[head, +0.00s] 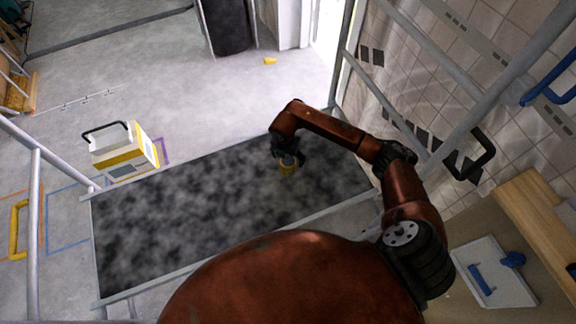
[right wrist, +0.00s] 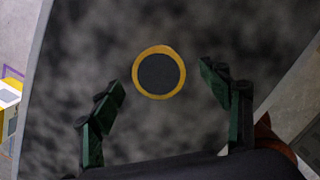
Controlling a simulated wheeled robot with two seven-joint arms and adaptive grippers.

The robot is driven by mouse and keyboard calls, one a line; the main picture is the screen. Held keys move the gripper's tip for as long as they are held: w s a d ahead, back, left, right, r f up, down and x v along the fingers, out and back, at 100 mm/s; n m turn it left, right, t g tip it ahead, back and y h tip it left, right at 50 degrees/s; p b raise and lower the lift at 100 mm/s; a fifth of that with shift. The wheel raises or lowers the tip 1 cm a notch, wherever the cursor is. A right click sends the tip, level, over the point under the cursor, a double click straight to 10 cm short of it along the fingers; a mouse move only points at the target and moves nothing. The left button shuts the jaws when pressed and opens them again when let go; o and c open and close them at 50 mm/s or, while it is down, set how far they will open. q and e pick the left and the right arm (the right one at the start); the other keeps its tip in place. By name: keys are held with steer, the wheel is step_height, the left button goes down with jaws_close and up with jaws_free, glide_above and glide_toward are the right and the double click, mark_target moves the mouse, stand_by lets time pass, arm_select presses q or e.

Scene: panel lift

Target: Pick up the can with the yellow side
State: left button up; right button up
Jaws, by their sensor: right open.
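The can (head: 288,168) stands on the dark mottled panel (head: 180,220), with yellow on its side. In the right wrist view the can (right wrist: 158,73) is seen end-on, as a dark grey disc with a yellow ring. My right gripper (head: 288,158) is directly above the can in the head view and hides part of it. In the right wrist view my right gripper (right wrist: 163,85) is open, with its green-edged fingers apart. The can lies between and slightly beyond the fingertips. My left gripper is not in view.
A white and yellow box (head: 124,153) with a black handle stands on the floor left of the panel. Metal rails frame the panel, and a tiled wall (head: 440,90) rises at the right. A white tray (head: 494,272) with blue items is at lower right.

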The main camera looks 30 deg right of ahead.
mark_target(288, 161)
steer(key=f, duration=0.3)
steer(key=shift+w+d+f, duration=0.15)
steer(key=shift+w+f, duration=0.1)
steer(key=c, duration=1.4)
steer(key=shift+c, duration=0.5)
steer(key=shift+r, duration=0.15)
